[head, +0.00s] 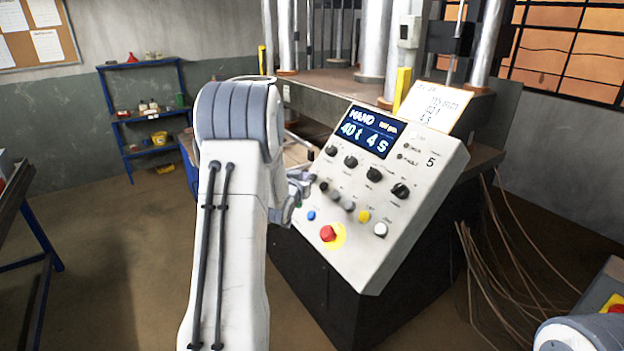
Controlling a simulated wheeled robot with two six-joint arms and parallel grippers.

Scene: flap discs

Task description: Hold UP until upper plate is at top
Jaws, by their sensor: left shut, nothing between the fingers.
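The control panel (370,240) is a sloped light grey box with a lit display (367,132) reading "HAND" and "40 t 4 s". It carries several black knobs, a row of small dark and coloured buttons, and a red emergency stop (327,234) on yellow. My left gripper (308,181) is shut and empty at the panel's left edge, close to the small buttons. I cannot tell whether it touches one. My left arm hides part of the gripper and the area behind it. The press (372,40) stands behind with steel columns; its upper plate is not clearly in view.
A handwritten card (436,107) stands above the panel. Loose cables (510,260) hang at the right. A blue shelf (150,118) with small items stands at the back left. A blue-legged table (35,225) is at the left edge. The floor between is clear.

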